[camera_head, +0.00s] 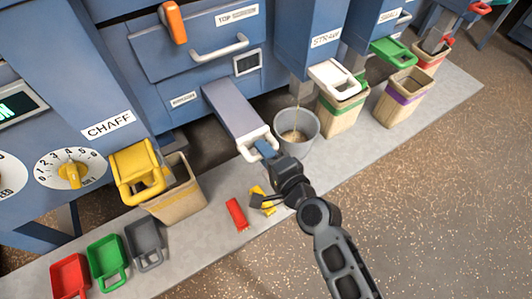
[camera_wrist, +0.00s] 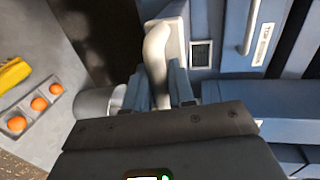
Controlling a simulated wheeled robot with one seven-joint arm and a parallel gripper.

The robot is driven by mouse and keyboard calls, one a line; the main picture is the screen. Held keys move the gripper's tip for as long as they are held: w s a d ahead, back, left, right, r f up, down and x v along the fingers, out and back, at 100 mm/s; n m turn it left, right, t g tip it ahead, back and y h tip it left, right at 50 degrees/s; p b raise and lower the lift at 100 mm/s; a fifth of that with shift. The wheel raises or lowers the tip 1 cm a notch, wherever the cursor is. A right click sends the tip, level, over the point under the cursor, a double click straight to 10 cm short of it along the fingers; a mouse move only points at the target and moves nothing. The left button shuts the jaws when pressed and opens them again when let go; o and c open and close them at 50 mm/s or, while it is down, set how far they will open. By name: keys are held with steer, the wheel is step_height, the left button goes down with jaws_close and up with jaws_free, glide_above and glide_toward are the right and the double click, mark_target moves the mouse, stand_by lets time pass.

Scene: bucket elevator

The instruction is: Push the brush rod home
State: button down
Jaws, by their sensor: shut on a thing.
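The brush rod, seen as a long grey bar (camera_head: 232,108), sticks out of the blue machine front and slopes down toward me. Its white loop handle (camera_head: 245,147) is at the near end. My gripper (camera_head: 266,149) is at this handle. In the wrist view the white handle (camera_wrist: 158,45) runs down between the two blue fingers of my gripper (camera_wrist: 160,92), which is shut on it. The lower part of the grip is hidden behind the gripper body.
A grey bucket (camera_head: 309,132) stands right of the handle, under a thin falling stream. A chaff bin (camera_head: 178,200) is to the left. A red piece (camera_head: 237,214) and a yellow piece (camera_head: 257,197) lie on the ledge near my arm. Open floor lies at right.

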mark_target(238, 113)
steer(key=r+b+x, duration=0.1)
steer(key=b+x, duration=0.1)
steer(key=x, duration=0.4)
steer(key=r+b+x, duration=0.1)
steer(key=x, duration=0.6)
steer(key=r+b+x, duration=0.1)
steer(key=b+x, duration=0.1)
steer(key=x, duration=0.5)
steer(key=shift+w+a+r+b, duration=0.2)
steer(key=shift+w+r+b, duration=0.1)
steer(key=shift+w+r, duration=0.1)
steer(key=shift+w+a, duration=0.3)
steer(key=shift+w, duration=0.15)
steer(key=shift+r, duration=0.15)
steer(key=shift+w, duration=0.1)
steer(key=c, duration=1.1)
jaws_free()
steer(key=shift+a, duration=0.1)
steer(key=shift+c, duration=0.2)
steer(key=shift+o, duration=0.2)
steer(key=shift+p+v, duration=1.2)
steer(key=shift+v, duration=2.7)
